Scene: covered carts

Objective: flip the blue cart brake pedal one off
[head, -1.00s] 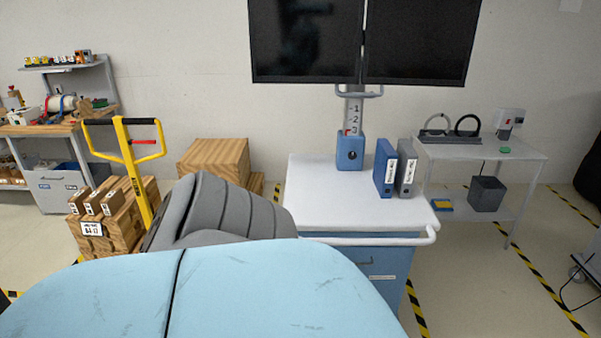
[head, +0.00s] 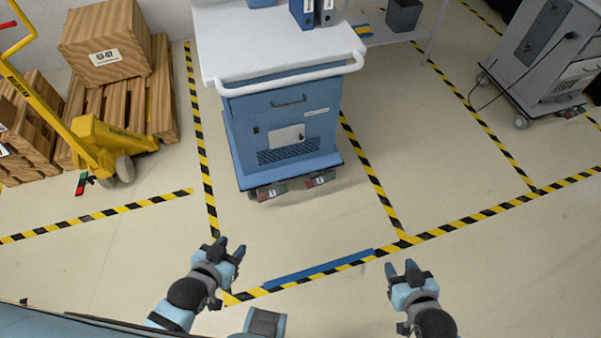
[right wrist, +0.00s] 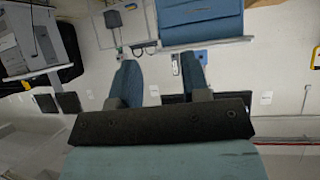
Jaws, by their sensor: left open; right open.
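The blue cart (head: 285,125) stands ahead of me in the head view, with a white top and push handle. Two small pedals stick out low at its front edge, just above the floor. The left pedal (head: 271,191) seems marked 1 and the right pedal (head: 320,179) seems marked 2; both show some red. Their exact tilt is too small to tell. My left gripper (head: 230,248) is open and empty, nearer to me than the cart. My right gripper (head: 402,270) is open and empty, to the right and apart from the cart; its spread fingers show in the right wrist view (right wrist: 160,80).
A yellow pallet jack (head: 95,140) and wooden boxes (head: 105,42) stand at the left. A grey cart (head: 545,55) stands at the upper right. Yellow-black floor tape surrounds the blue cart. A blue strip (head: 320,269) lies on the floor between my grippers.

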